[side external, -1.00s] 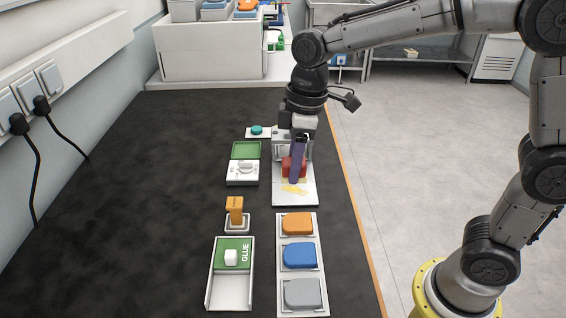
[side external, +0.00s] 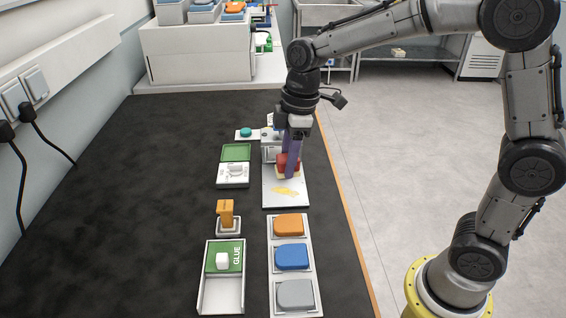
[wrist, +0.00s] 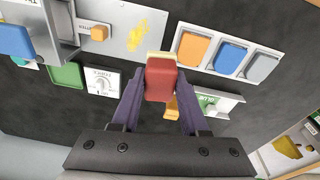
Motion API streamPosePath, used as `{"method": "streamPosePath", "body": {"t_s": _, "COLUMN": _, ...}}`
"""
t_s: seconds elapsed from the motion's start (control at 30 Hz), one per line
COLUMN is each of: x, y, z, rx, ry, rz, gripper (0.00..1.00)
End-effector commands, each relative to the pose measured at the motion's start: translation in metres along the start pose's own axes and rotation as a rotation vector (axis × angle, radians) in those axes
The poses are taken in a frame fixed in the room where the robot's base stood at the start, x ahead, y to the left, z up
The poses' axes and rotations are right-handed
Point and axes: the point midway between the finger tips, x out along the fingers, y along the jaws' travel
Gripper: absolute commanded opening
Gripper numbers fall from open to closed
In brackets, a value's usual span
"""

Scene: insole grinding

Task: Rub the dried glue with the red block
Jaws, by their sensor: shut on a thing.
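My gripper (side external: 290,165) has purple fingers pointing down and is shut on the red block (side external: 282,161). In the wrist view, the red block (wrist: 161,82) sits between the two fingers, with a cream layer along its far edge. The dried glue (side external: 286,190) is an uneven yellow patch on a pale plate (side external: 270,200). In the side view the block is beyond the patch, over the plate's farther part. The patch (wrist: 138,36) shows uncovered in the wrist view. I cannot tell whether the block touches the plate.
A tray with an orange (side external: 288,225), a blue (side external: 291,257) and a grey block (side external: 295,293) stands nearer than the plate. A green glue holder (side external: 223,258), an orange-handled piece (side external: 225,213) and a dial box (side external: 234,172) stand left. The dark table's left side is clear.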

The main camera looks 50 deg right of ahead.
Motion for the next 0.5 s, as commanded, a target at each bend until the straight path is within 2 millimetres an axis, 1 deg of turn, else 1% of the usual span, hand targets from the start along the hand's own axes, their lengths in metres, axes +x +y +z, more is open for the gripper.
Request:
{"method": "streamPosePath", "body": {"t_s": 0.03, "x": 0.005, "y": 0.012, "z": 0.011, "rx": 0.021, "ry": -0.004, "rz": -0.002, "gripper": 0.00}}
{"method": "streamPosePath", "body": {"t_s": 0.1, "x": 0.010, "y": 0.024, "z": 0.023, "rx": 0.048, "ry": -0.008, "rz": -0.004, "gripper": 0.00}}
{"method": "streamPosePath", "body": {"t_s": 0.2, "x": 0.014, "y": 0.037, "z": 0.038, "rx": 0.094, "ry": -0.015, "rz": -0.008, "gripper": 0.00}}
{"method": "streamPosePath", "body": {"t_s": 0.33, "x": 0.017, "y": 0.044, "z": 0.049, "rx": 0.129, "ry": -0.021, "rz": -0.011, "gripper": 0.00}}
{"method": "streamPosePath", "body": {"t_s": 0.5, "x": 0.023, "y": 0.045, "z": 0.051, "rx": 0.134, "ry": -0.022, "rz": -0.011, "gripper": 0.00}}
